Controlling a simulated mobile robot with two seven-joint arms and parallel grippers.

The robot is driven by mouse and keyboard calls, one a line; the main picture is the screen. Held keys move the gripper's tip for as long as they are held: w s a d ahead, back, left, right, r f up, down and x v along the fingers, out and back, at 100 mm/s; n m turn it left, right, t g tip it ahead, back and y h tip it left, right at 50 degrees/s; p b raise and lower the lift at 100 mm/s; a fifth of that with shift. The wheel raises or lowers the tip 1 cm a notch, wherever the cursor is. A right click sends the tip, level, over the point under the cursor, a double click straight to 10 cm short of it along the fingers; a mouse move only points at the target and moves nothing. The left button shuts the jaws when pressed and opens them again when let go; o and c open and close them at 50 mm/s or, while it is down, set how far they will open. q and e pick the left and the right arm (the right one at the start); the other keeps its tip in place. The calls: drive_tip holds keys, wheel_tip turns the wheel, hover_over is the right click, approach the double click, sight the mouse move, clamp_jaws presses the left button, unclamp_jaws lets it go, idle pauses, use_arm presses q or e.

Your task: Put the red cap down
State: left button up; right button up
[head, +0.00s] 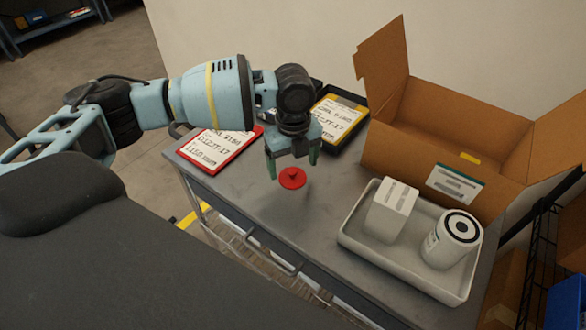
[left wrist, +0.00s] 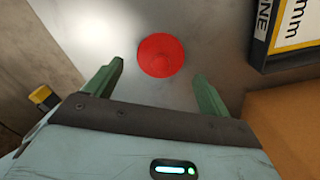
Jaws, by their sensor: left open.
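In the left wrist view the red cap (left wrist: 161,55) lies just past and between the two green fingertips, with a gap on each side. My left gripper (head: 292,167) points down at the cap, with its fingers spread. It also shows in the left wrist view (left wrist: 158,82), open and empty. My right gripper does not show.
A grey tray (head: 368,252) at right holds a white box (head: 391,210) and a white canister (head: 452,240). An open cardboard box (head: 440,135) stands behind it. The table front is clear.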

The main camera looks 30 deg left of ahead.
sight(293, 173)
use_arm(q)
wheel_tip(293, 173, up, 9)
drive_tip(key=shift+r, duration=0.2)
drive_tip(key=shift+f, duration=0.1)
idle(0.5)
